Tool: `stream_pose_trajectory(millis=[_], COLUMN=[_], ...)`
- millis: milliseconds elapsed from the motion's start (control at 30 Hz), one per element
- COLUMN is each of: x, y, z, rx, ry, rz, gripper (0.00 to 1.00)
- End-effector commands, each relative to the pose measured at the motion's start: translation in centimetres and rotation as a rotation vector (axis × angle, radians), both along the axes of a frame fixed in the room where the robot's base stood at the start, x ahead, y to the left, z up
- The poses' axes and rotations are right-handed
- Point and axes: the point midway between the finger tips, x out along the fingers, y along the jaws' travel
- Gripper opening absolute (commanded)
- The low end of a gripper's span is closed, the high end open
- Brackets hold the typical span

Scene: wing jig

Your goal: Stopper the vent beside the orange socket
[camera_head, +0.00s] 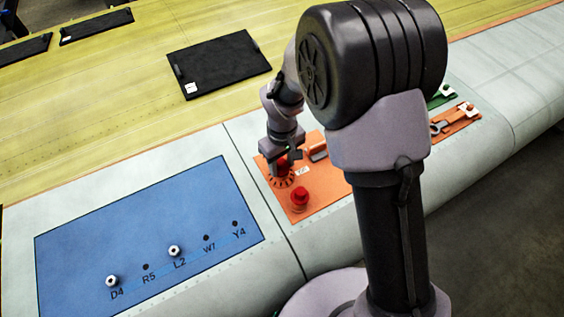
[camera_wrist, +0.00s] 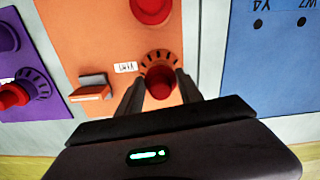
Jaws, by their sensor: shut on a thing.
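My gripper (camera_wrist: 160,88) is shut on a red knob (camera_wrist: 160,82) ringed by dark dial marks on an orange panel (camera_wrist: 100,35). In the head view my gripper (camera_head: 281,166) reaches down to that dial, and the fingers mostly hide the knob. A blue panel (camera_head: 130,215) to the left has a row of labelled spots. White round pieces stand at D4 (camera_head: 112,281) and L2 (camera_head: 174,251). Dark holes show at R5 (camera_head: 146,267), W7 (camera_head: 206,238) and Y4 (camera_head: 235,223). I cannot make out which thing is the vent or the orange socket.
A red button (camera_head: 300,197) stands on the orange panel close to the dial. A purple panel (camera_wrist: 52,103) with a dial lies at the left in the wrist view. A black mat (camera_head: 218,66) lies behind.

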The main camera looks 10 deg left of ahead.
Motion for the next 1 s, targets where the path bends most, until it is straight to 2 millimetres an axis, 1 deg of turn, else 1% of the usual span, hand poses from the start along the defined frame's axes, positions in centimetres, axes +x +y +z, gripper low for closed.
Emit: stream_pose_trajectory(millis=[300,467,500,567,600,900,1000], x=[0.0,0.0,0.0,0.0,0.0,0.0,0.07], y=[0.0,0.0,0.0,0.0,0.0,0.0,0.03], z=[-0.72,-0.63,-0.63,-0.63,-0.63,-0.56,0.27], rx=[0.0,0.0,0.0,0.0,0.0,0.0,0.001], ry=[0.0,0.0,0.0,0.0,0.0,0.0,-0.002], rz=[0.0,0.0,0.0,0.0,0.0,0.0,0.001], gripper=[0.04,0.04,0.49,0.61,0.69,0.69,0.69])
